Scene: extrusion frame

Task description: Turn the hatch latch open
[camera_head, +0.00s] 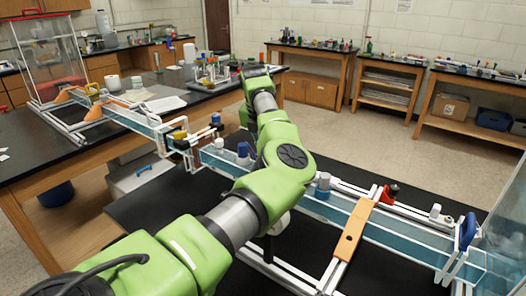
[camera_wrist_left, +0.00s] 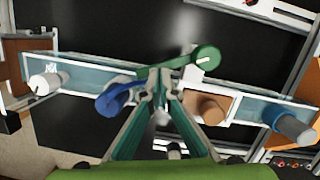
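A green lever with a round end (camera_wrist_left: 207,57) lies across the long clear-blue channel in the left wrist view; it looks like the latch. My left gripper (camera_wrist_left: 160,76) has its two fingers drawn close together, with the tips at the lever's narrow arm. I cannot tell whether anything is pinched between them. In the head view my own green arm hides the gripper and the lever. My right gripper is in neither view.
Along the channel (camera_head: 410,236) stand a white knob (camera_wrist_left: 45,82), a blue knob (camera_wrist_left: 116,98), a brown round part (camera_wrist_left: 206,108) and a grey-blue cylinder (camera_wrist_left: 292,127). An orange bar (camera_head: 355,232) crosses the frame at right. A blue handle (camera_head: 467,231) stands at the far right.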

